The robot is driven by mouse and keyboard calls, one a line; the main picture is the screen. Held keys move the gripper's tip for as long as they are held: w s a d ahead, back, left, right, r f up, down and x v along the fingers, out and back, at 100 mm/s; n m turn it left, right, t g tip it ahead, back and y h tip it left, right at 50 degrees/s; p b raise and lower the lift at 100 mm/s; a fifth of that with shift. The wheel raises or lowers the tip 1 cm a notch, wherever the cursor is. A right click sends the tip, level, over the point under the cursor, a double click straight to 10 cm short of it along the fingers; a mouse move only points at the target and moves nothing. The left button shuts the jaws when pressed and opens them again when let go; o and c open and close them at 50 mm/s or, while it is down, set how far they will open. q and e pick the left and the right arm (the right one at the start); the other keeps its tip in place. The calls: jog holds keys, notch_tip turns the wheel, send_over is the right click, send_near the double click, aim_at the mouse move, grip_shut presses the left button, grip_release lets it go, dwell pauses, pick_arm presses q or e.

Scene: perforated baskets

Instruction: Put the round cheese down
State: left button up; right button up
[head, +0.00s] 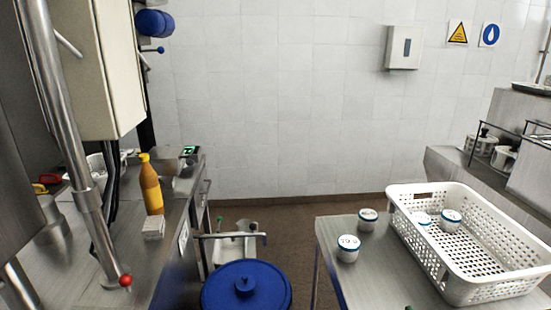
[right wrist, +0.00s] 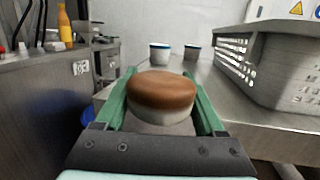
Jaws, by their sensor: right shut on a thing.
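The round cheese (right wrist: 162,92), with a brown top and a pale lower side, is in the right wrist view. My right gripper (right wrist: 160,77) is shut on it, with one green finger on each side. The cheese appears level and in front of the steel table's edge; its gap to any surface below cannot be told. It does not show in the head view. My left gripper is in neither view.
A steel table (head: 340,266) bears a white perforated basket (head: 462,290) with two small tubs inside. Two more tubs, one nearer (head: 348,248) and one farther (head: 368,219), stand left of it. A blue-lidded bin (head: 246,287) stands left of the table. A yellow bottle (head: 151,187) stands on the left counter.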

jog(key=shift+w+a+r, duration=0.15)
jog(key=shift+w+a, duration=0.15)
jog(key=shift+s+a+r+h, duration=0.3)
jog(key=shift+a+r, duration=0.1)
jog(key=shift+r, duration=0.1)
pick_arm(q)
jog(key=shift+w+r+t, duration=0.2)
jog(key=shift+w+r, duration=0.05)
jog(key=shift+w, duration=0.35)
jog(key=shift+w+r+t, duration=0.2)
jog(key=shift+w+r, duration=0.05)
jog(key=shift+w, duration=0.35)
pick_arm(e)
jog(key=s+a+r+m+h, duration=0.3)
jog(key=r+h, duration=0.1)
jog(key=shift+r+t, duration=0.3)
jog(key=shift+t, duration=0.1)
jog(key=shift+a, duration=0.1)
